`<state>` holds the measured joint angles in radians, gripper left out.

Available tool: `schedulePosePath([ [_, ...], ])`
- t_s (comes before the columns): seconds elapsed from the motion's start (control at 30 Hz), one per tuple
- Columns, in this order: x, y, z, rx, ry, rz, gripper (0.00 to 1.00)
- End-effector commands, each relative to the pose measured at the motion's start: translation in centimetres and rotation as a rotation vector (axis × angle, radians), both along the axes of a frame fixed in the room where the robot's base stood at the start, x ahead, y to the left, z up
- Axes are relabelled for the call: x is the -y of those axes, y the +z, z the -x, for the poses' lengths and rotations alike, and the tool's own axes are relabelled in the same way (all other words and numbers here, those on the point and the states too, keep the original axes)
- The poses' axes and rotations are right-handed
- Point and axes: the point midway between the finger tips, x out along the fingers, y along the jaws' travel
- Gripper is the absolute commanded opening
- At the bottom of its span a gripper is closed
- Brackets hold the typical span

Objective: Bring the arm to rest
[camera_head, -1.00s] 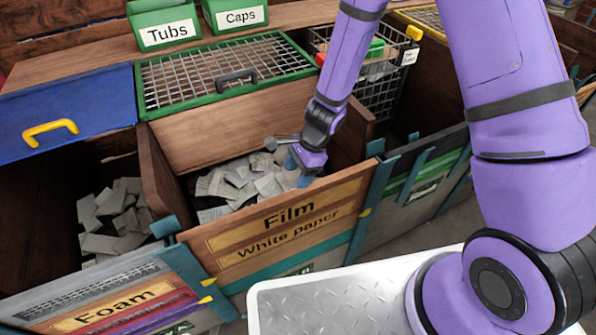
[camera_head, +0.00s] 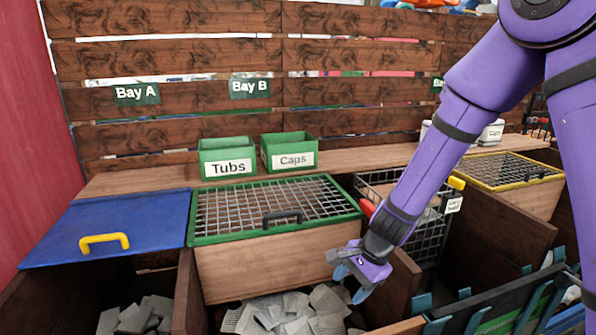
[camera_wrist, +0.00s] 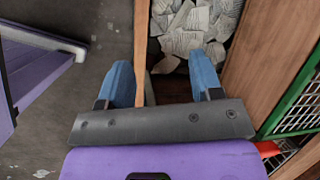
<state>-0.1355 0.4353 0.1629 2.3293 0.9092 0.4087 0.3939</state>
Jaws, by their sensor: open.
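My purple arm reaches down from the upper right in the head view. My gripper (camera_head: 352,284) hangs over the front right part of the middle bin, above the grey-white paper pieces (camera_head: 285,312). In the wrist view my gripper (camera_wrist: 165,85) shows two blue fingers spread wide apart, with nothing between them but a bin wall's top edge and the bin below. The paper pieces (camera_wrist: 190,28) lie beyond the fingertips in that view. The gripper is open and empty.
A green-framed mesh lid (camera_head: 270,207) and a blue lid (camera_head: 110,225) lie behind the bins. Green Tubs (camera_head: 227,158) and Caps (camera_head: 290,152) boxes stand on the back shelf. A wire basket (camera_head: 435,225) stands right of the mesh lid. A wooden divider (camera_head: 395,290) is close to my gripper.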

Motion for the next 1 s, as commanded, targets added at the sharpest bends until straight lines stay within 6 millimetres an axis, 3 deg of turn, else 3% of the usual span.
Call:
schedulePosePath([
  [0.03,0.5,2.0,0.0,0.039,0.036,0.0,0.59],
  [0.2,2.4,7.3,0.9,0.148,0.167,0.017,0.59],
  [0.5,6.2,15.5,4.1,0.319,0.383,0.095,0.59],
  [0.7,8.9,20.0,7.2,0.419,0.514,0.176,0.59],
  [1.0,13.1,25.3,13.0,0.534,0.685,0.339,0.59],
])
